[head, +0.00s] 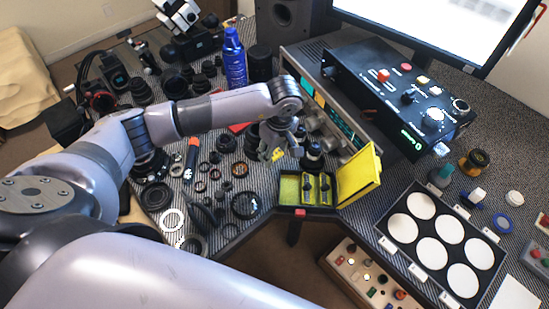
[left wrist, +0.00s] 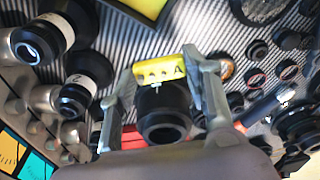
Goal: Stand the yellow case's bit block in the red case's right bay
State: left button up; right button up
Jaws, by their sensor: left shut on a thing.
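My left gripper (head: 273,148) is shut on a yellow bit block (left wrist: 160,70), held between both fingertips in the left wrist view. The block has a row of small holes and a dark letter that looks like A. It shows small in the head view (head: 278,154). The yellow case (head: 292,209) stands open at the table's front edge, its yellow lid (head: 359,176) raised at the right. Its left bay looks empty; two yellow blocks (head: 316,188) stand in the others. A red part (head: 239,128), possibly the red case, is mostly hidden behind my left arm. My right gripper is out of view.
Lens parts and rings crowd the table left of the yellow case. A blue spray can (head: 234,60) stands behind my arm. A black instrument box (head: 395,90) and a white-disc tray (head: 408,257) are at right.

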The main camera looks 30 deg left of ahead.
aim_at(275, 168)
pick_arm(q)
jog(key=shift+f, duration=2.6)
jog(key=shift+f, duration=0.2)
jog(key=o, duration=1.1)
jog(key=shift+o, duration=0.2)
